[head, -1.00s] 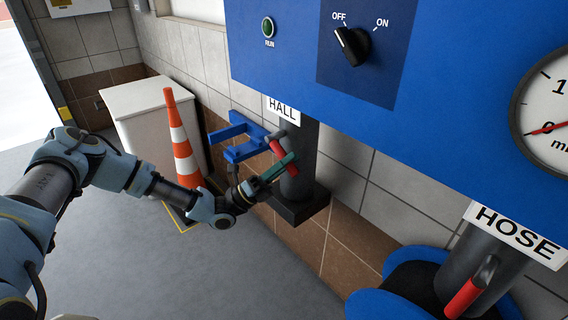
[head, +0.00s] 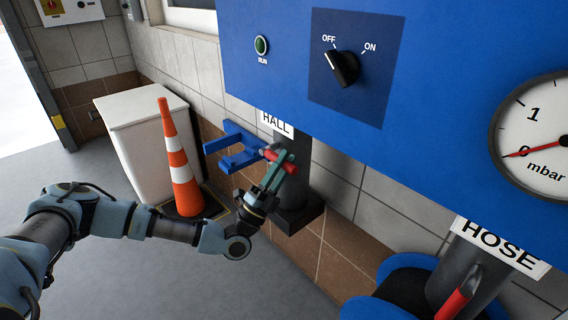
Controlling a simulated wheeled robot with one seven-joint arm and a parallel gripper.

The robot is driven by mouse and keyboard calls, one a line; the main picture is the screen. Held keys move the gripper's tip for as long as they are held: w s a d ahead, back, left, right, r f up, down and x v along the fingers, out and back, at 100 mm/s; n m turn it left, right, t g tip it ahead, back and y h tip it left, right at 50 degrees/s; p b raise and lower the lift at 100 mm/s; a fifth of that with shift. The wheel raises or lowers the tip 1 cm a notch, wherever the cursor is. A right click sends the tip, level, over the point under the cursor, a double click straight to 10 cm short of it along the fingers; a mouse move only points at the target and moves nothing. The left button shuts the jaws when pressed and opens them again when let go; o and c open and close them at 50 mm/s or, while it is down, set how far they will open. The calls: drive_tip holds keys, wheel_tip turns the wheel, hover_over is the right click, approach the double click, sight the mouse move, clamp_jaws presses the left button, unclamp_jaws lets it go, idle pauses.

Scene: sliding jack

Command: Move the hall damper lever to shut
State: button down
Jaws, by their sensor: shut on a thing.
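The hall damper lever (head: 286,164) has a red grip and sits on the dark vertical pipe (head: 294,192) under the HALL label (head: 276,124). The lever slopes down to the right across the front of the pipe. My gripper (head: 279,168) reaches up from below left, and its green fingers are shut around the red grip. The fingers hide part of the lever. No shut or open marking is readable near it.
A blue bracket (head: 232,147) juts from the wall left of the pipe. An orange cone (head: 180,165) and a white bin (head: 133,135) stand further left. The blue panel (head: 270,75) overhangs above. The HOSE lever (head: 455,302) is at lower right.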

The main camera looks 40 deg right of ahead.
drive_tip(key=shift+w, duration=0.1)
drive_tip(key=c, duration=0.9)
unclamp_jaws()
drive_tip(key=b+v, duration=0.2)
drive_tip(key=v, duration=0.8)
drive_tip(key=shift+a+f, duration=0.25)
drive_tip(key=shift+a, duration=0.1)
